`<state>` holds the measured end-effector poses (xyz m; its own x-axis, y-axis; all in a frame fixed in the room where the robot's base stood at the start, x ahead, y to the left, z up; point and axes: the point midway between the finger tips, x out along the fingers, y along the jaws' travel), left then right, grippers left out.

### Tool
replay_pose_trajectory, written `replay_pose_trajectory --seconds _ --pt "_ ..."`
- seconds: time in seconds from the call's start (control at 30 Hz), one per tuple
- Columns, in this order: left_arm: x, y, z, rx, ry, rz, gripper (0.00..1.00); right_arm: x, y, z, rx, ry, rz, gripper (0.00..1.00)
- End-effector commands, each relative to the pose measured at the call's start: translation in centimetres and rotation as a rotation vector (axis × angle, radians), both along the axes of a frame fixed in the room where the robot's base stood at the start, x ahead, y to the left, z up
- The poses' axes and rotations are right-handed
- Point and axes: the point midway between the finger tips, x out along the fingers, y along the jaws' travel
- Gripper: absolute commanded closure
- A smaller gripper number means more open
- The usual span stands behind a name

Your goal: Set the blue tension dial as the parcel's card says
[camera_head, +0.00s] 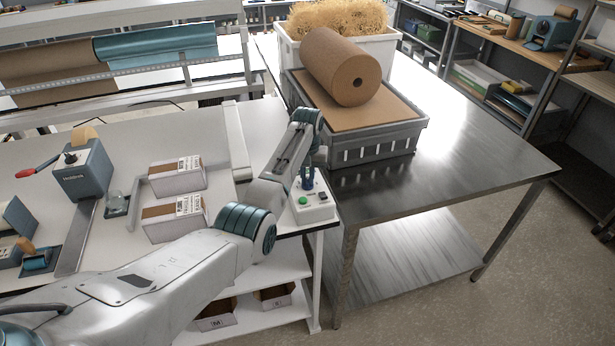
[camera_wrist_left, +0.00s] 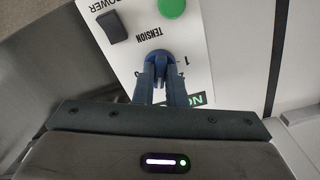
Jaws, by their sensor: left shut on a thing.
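The blue tension dial (camera_wrist_left: 158,57) sits on a white control panel (camera_wrist_left: 215,55) marked TENSION, with a "1" beside the dial. My left gripper (camera_wrist_left: 163,82) is shut on the dial, one finger on each side; its fingers hide much of the dial and its pointer. In the head view, my left gripper (camera_head: 307,180) points down at the small white control box (camera_head: 316,211). Two white parcels with brown tape, one behind (camera_head: 178,178) and one in front (camera_head: 175,219), lie on the bench with printed labels, too small to read. My right gripper is out of view.
The panel also bears a green button (camera_wrist_left: 171,8) and a black power switch (camera_wrist_left: 111,27). A blue tape dispenser (camera_head: 82,170) stands at the left. A grey crate (camera_head: 375,145) with a brown paper roll (camera_head: 340,65) stands on the steel table behind.

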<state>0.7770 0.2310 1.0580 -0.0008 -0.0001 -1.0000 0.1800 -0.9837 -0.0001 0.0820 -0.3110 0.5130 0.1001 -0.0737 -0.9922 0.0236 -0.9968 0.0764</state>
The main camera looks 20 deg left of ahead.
Motion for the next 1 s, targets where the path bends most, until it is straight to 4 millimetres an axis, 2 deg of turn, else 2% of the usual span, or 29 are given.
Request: replay_pose_trajectory --seconds 0.2,0.5,1.0 --pt "0.11 0.04 0.22 0.000 -0.004 0.180 1.00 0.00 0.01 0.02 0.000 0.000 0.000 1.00" --pt "0.13 0.05 0.25 0.000 -0.005 0.346 1.00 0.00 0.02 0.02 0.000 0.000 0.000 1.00" --pt "0.16 0.07 0.29 -0.001 -0.006 0.415 1.00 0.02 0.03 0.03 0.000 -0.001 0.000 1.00"
